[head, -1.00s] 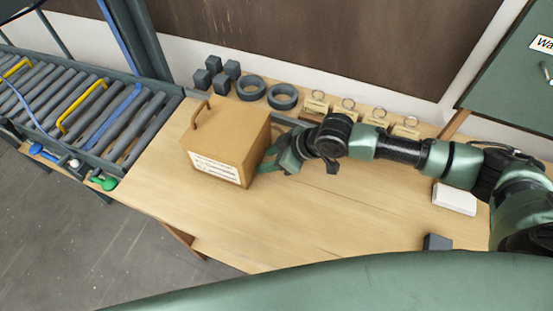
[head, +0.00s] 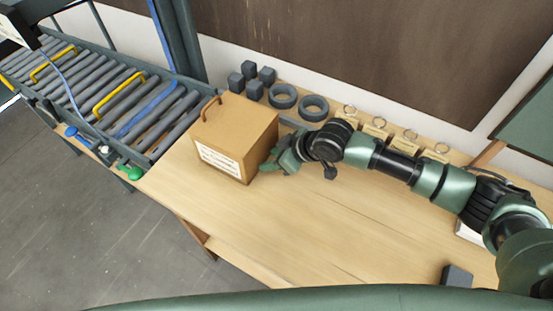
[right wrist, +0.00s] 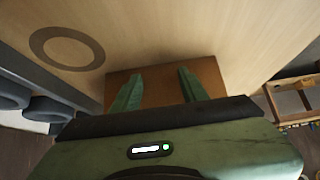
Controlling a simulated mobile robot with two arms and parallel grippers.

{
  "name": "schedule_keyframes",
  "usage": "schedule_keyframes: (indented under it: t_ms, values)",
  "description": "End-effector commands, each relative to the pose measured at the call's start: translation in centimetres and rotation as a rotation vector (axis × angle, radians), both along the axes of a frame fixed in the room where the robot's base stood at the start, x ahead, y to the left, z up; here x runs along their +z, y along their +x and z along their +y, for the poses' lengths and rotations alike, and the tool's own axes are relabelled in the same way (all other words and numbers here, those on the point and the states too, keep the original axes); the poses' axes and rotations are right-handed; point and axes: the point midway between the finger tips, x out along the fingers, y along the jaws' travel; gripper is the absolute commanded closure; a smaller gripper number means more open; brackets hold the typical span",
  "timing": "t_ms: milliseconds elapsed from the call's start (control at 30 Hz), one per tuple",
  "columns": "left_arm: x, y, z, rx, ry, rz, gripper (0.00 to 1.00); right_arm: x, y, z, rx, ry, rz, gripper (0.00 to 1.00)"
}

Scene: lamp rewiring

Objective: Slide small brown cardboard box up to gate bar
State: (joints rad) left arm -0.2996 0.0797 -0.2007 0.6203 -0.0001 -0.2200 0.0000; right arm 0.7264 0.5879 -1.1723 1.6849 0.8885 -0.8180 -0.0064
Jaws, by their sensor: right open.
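The small brown cardboard box (head: 238,128) stands upright on the wooden table, close to the end of the roller conveyor. It has a brown handle on top and a white label on its front. My right gripper (head: 273,158) is at the box's right side, fingers apart, at or very near its face; exact contact is unclear. In the right wrist view the brown box (right wrist: 160,78) lies beyond and between the two open green fingers (right wrist: 158,88). Yellow bars (head: 118,92) arch over the conveyor; I cannot tell which part is the gate bar. My left gripper is not seen.
The roller conveyor (head: 70,85) lies at the left. Dark cubes (head: 250,72) and two dark rings (head: 313,107) sit along the table's back edge, with several tags with rings (head: 375,128) beside them. The table's front middle (head: 270,220) is clear.

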Motion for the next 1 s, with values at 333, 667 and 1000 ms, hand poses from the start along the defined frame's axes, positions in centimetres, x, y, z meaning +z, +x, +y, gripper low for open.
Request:
schedule_keyframes:
  t_ms: [333,667,1000]
  values:
    - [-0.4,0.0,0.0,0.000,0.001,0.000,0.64,-0.1,1.2,1.9,0.001,0.003,-0.001,0.56]
    - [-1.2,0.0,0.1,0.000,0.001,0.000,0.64,-0.1,3.5,5.2,0.000,0.001,-0.001,0.56]
    - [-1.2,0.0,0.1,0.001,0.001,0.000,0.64,0.0,3.6,5.4,-0.001,0.000,0.001,0.56]
